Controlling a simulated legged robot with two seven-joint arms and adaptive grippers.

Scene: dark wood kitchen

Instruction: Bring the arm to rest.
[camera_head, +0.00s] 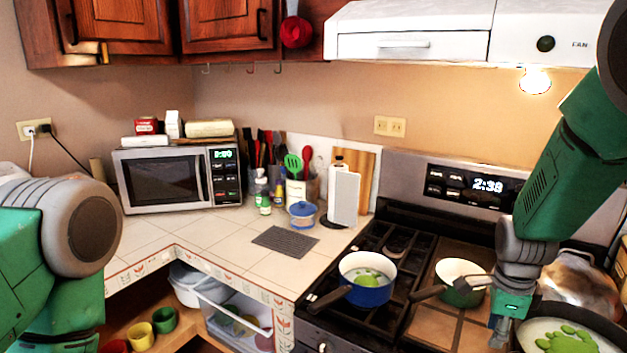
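My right arm (572,165) is green and grey and reaches down from the upper right over the stove. Its gripper (482,311) hangs over the right side of the stove, with one finger pointing left by the green pot and the other pointing down. The fingers look spread, with nothing seen between them. Whether a finger touches the pot cannot be told. My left arm (75,235) is bent at the left edge, and its gripper is out of view.
A blue pot (367,293), a green pot (459,296) and a dark pan (590,316) stand on the stove near the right gripper. The range hood (410,46) is above. A microwave (176,179) and utensils stand on the counter (215,235), which has some clear tiles.

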